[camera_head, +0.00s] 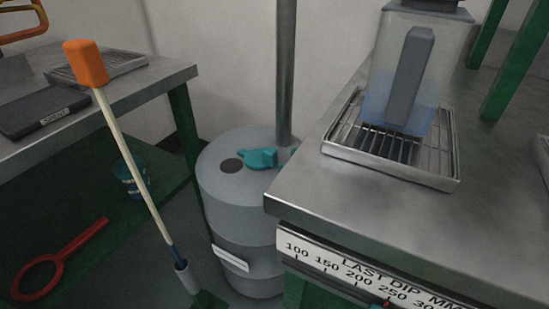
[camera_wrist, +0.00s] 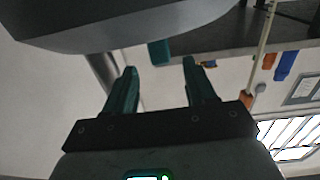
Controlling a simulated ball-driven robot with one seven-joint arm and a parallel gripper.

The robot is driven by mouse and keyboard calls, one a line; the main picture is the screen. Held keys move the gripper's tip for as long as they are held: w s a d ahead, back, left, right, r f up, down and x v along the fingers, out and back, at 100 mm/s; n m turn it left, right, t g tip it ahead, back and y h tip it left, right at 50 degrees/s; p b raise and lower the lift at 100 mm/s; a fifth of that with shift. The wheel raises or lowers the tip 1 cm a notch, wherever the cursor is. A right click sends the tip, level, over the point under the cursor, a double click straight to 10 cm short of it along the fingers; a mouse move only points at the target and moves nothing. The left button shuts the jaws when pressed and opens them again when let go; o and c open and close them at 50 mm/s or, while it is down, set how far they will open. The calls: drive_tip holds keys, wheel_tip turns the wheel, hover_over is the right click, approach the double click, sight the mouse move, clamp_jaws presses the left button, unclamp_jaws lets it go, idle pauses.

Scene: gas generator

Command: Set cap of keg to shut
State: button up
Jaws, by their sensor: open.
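The keg (camera_head: 222,190) is a grey drum on the floor, between two benches in the head view. A dark round hole (camera_head: 231,166) is in its top. The teal cap (camera_head: 258,158) lies to the right of the hole, leaving it uncovered. My gripper (camera_wrist: 159,65) shows only in the wrist view, with its two teal fingers apart and nothing between them.
A metal pole (camera_head: 286,70) rises behind the keg. The right bench (camera_head: 300,195) overlaps the keg's right side and carries a wire tray (camera_head: 449,172) with a clear container. A orange-topped stick (camera_head: 135,160) leans at the left, before the left bench (camera_head: 170,80).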

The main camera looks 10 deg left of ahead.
sight(276, 156)
drive_tip(key=shift+b+x, duration=0.6)
drive_tip(key=shift+x, duration=2.15)
drive_tip(key=shift+c, duration=0.2)
clamp_jaws()
